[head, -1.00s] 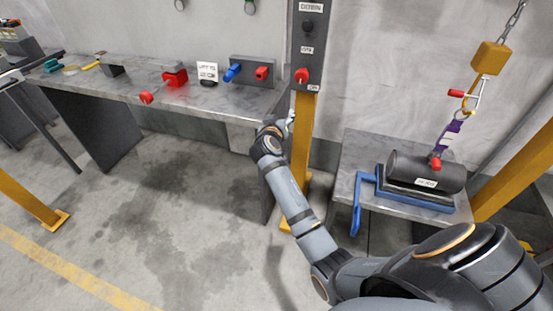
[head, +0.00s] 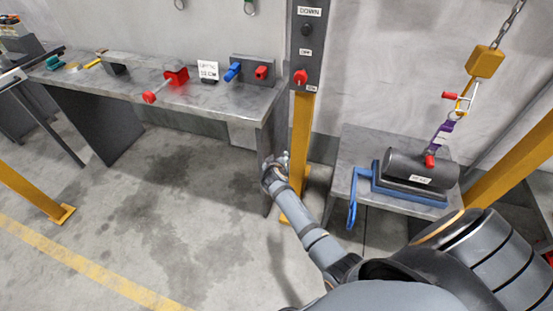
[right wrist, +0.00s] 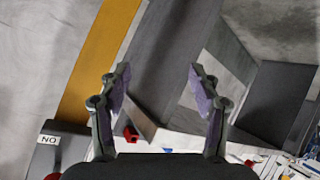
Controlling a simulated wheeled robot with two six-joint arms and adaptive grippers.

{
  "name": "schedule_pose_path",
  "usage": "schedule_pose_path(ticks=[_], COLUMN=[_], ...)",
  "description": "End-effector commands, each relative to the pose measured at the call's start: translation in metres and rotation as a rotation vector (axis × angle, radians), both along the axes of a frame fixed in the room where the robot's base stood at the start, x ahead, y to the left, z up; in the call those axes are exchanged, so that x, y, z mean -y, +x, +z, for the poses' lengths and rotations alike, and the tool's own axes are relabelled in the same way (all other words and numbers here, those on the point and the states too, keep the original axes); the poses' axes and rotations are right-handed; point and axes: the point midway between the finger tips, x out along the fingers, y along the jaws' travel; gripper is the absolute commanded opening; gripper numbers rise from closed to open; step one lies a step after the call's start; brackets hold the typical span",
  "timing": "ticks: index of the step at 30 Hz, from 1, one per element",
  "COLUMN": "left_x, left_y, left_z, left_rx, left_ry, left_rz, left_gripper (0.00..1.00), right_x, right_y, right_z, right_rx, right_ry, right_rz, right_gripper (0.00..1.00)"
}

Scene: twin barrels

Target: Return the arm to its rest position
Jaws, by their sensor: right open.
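My right gripper (head: 283,158) is in the head view beside the yellow post, below the right end of the long workbench. Its two fingers stand apart in the right wrist view (right wrist: 160,85), with nothing between them held. My right arm reaches up to it from the lower right. My left gripper is not in view.
A long workbench (head: 133,88) carries a red-handled tool (head: 165,84) and blue and red knobs. A yellow post (head: 302,130) bears a switch panel (head: 306,45). A small table (head: 342,180) at right holds a dark cylinder (head: 405,166) in a blue cradle, below a hanging hook. Open floor lies at left.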

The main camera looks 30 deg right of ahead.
Motion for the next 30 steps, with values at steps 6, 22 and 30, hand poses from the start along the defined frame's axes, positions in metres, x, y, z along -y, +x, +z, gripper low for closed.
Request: schedule_pose_path(ticks=[6,22,30], left_x=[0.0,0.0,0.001], left_y=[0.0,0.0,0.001], left_z=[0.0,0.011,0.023], left_rx=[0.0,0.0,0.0], left_ry=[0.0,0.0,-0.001], left_rz=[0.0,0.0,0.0], left_gripper=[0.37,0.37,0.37], right_x=[0.0,-0.022,-0.039], right_y=[0.0,-0.107,-0.308], right_z=[0.0,-0.156,-0.292], right_rx=[0.0,-0.282,-0.576], right_ry=[0.0,0.12,0.294], right_rz=[0.0,0.104,0.131], right_gripper=[0.63,0.63,0.63])
